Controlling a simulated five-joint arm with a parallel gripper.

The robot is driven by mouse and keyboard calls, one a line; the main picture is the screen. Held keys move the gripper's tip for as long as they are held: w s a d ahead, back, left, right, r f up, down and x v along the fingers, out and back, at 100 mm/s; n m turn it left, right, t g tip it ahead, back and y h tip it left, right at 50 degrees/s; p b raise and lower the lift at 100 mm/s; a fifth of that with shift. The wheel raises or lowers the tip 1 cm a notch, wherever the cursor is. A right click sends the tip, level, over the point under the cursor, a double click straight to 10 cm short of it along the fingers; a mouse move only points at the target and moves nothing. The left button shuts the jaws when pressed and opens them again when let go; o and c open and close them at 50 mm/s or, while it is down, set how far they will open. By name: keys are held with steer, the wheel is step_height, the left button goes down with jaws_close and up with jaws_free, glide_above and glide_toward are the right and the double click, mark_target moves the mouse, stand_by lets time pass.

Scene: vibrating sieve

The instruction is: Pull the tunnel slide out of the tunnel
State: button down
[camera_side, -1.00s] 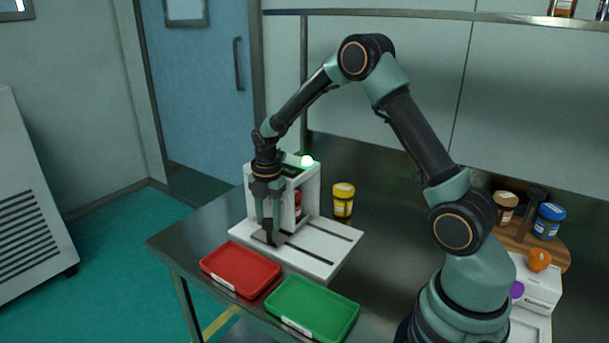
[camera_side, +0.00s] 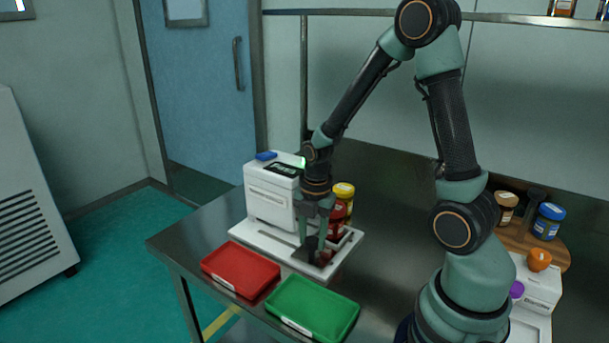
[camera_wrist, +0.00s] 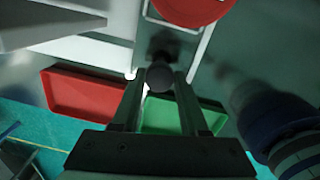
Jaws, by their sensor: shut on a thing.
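The tunnel (camera_side: 268,197) is a white box on a white base plate with rails, in the side view. The tunnel slide (camera_side: 346,241) lies on the rails to the right of the tunnel; my gripper hides part of it. A red jar (camera_side: 337,221) stands on it, and its red lid shows at the top of the wrist view (camera_wrist: 190,8). My gripper (camera_side: 319,258) points down at the front of the slide. In the wrist view its fingers are shut on the slide's dark round knob (camera_wrist: 159,77). Whether the slide is fully clear of the tunnel is partly hidden.
A red tray (camera_side: 240,269) and a green tray (camera_side: 312,308) lie in front of the base plate. A yellow-lidded jar (camera_side: 345,191) stands close behind the slide. A wooden board with jars and a white device (camera_side: 541,288) are at the right.

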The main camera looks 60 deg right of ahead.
steer(key=shift+s, duration=0.25)
steer(key=shift+c, duration=2.1)
jaws_free()
steer(key=shift+w+r, duration=0.1)
steer(key=shift+r, duration=0.25)
step_height(320, 180, up, 11)
steer(key=shift+s+r, duration=0.2)
steer(key=shift+s, duration=0.1)
steer(key=s+a+r+m+t, duration=0.3)
steer(key=a+r+m+t, duration=0.2)
steer(key=m, duration=1.4)
steer(key=a+r, duration=0.2)
steer(key=a, duration=0.2)
steer(key=shift+s+r+m, duration=0.2)
steer(key=shift+m, duration=0.2)
